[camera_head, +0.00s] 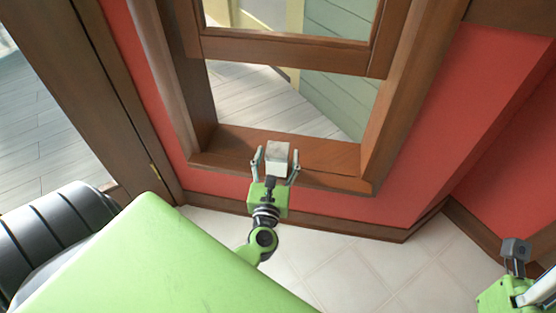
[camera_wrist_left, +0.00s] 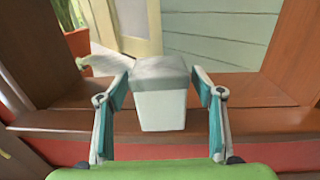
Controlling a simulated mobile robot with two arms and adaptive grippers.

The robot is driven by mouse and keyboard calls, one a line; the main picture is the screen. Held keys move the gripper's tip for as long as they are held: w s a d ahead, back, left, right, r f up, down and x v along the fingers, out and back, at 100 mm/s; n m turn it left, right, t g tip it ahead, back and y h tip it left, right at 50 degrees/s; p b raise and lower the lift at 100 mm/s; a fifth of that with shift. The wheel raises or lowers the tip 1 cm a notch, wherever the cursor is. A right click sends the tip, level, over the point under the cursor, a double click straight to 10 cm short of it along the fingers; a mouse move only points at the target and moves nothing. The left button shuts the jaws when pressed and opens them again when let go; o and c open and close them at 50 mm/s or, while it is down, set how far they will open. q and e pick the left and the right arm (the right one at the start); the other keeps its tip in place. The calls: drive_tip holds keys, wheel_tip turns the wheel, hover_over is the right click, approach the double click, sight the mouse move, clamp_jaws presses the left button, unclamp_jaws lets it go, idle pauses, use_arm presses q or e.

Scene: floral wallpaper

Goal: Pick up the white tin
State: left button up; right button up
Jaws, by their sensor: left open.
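The white tin (camera_head: 278,158) is a pale, boxy container with a greyish top, at the near edge of the wooden window sill. In the left wrist view the tin (camera_wrist_left: 161,108) is upright in the middle, between the fingers. My left gripper (camera_head: 275,164) is open, with one finger on each side of the tin. In the left wrist view the fingers of my left gripper (camera_wrist_left: 161,92) show gaps to the tin on both sides. The tin's base contact with the sill is hard to see. Part of my right gripper (camera_head: 518,285) shows at the lower right corner; its fingers are not clear.
The wooden window sill (camera_head: 228,145) is otherwise clear, with frame posts on both sides and a raised sash (camera_head: 285,50) above. Red wall (camera_head: 340,205) lies below and beside it. The tiled floor (camera_head: 370,265) is free below.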

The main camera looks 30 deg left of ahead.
sight(280, 143)
use_arm(q)
drive_tip(key=shift+b+x, duration=0.5)
drive_tip(key=shift+x, duration=2.25)
drive_tip(key=c, duration=1.4)
